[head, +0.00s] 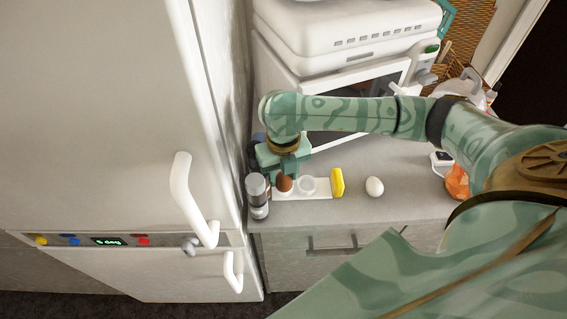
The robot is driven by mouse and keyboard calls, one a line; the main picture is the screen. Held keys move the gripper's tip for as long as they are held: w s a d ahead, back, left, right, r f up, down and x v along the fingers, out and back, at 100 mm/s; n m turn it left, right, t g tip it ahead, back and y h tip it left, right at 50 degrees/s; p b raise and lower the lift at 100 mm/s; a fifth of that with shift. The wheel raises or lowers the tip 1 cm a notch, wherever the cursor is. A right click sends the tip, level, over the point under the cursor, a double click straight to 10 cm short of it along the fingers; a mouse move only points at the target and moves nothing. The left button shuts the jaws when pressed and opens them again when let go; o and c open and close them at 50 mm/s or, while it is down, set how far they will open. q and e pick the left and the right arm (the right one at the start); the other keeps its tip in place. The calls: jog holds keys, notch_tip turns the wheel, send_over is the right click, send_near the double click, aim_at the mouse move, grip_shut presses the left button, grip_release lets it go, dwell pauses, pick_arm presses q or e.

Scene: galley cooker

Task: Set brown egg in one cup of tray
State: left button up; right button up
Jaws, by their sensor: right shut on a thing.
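The brown egg (284,183) is in my right gripper (284,176), which is shut on it from above. The egg is at the left part of the white tray (320,188). I cannot tell whether it rests in a cup or is held just above one. A round clear or white cup (307,184) shows beside it on the tray. The tray lies on the grey counter near its front edge. My left gripper is not in view.
A dark-and-grey canister (257,194) stands close to the tray's left end. A yellow block (337,182) stands at its right end, and a white egg (374,187) lies further right. The white fridge (120,120) borders the left. A white oven (345,80) stands behind.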

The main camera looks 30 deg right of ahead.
jog(key=o, duration=0.7)
jog(key=shift+r, duration=0.1)
notch_tip(320, 180, up, 16)
jog(key=p, duration=0.6)
jog(key=shift+d, duration=0.1)
